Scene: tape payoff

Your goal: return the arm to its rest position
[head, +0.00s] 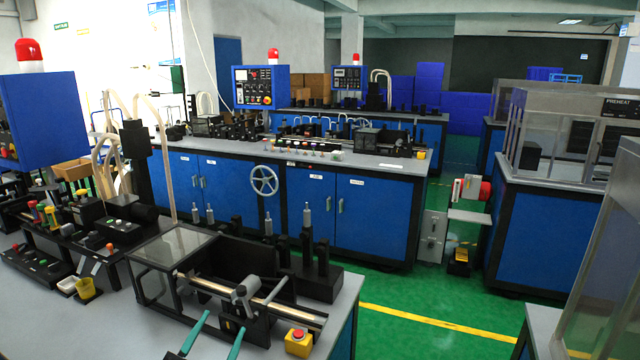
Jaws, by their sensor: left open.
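My left gripper (224,321) shows at the bottom edge, left of centre, as two teal fingers spread apart with nothing between them. It is in front of the near bench's black machine (252,297), which has a grey clamp-like part on a light rail. I cannot tell from this view how far the fingertips are from the machine. Most of my left arm is out of the frame. My right gripper is not in view.
A yellow box with a red button (298,342) sits at the near bench's right corner. Black posts (318,262) stand behind the machine. A blue cabinet bench (340,215) is beyond. Green floor (400,325) is open to the right, before a clear-walled machine (560,140).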

